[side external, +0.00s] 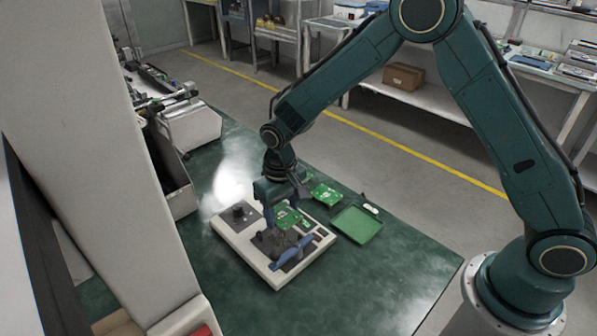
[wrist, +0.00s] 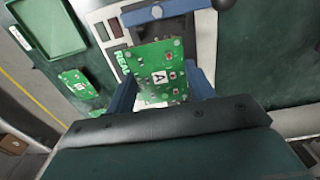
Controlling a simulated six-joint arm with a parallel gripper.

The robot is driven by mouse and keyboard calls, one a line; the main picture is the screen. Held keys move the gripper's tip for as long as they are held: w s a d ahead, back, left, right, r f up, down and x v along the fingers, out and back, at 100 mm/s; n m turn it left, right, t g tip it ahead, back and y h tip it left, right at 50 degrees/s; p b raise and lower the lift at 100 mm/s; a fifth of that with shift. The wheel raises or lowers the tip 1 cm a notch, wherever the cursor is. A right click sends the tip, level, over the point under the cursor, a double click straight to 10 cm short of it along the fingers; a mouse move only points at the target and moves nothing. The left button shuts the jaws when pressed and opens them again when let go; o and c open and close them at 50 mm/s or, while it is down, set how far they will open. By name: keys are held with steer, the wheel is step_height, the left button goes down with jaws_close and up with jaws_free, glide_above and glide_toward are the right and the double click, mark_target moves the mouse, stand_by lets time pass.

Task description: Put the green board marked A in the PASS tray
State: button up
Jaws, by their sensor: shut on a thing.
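The green board marked A (wrist: 158,76) is between the blue fingers of my gripper (wrist: 160,88) in the wrist view, and my gripper is shut on it. In the side view my gripper (side external: 283,203) points down over the pale test station (side external: 240,238), with the board (side external: 287,217) at its fingers. Whether the board touches the station is hard to tell. A green tray (side external: 357,225) lies on the table to the right of the station, empty. It also shows in the wrist view (wrist: 47,52). A small white label beside it is too small to read.
Another green board (side external: 326,194) lies on the table behind the station, near the tray. The station has a dark knob (side external: 238,212) and a blue-handled clamp (side external: 291,254). A grey bin (side external: 168,172) stands at the left. The table's front right is clear.

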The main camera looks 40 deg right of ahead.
steer(key=s+d+r, duration=0.4)
steer(key=d+r, duration=0.1)
steer(key=d, duration=0.4)
steer(key=s+d+r, duration=0.4)
steer(key=d+r, duration=0.2)
steer(key=d, duration=0.3)
steer(key=shift+s+d, duration=0.25)
steer(key=shift+d, duration=0.05)
steer(key=shift+f, duration=0.1)
glide_above(357, 224)
step_height(357, 224, down, 16)
steer(key=shift+f, duration=1.95)
steer(key=shift+f, duration=0.15)
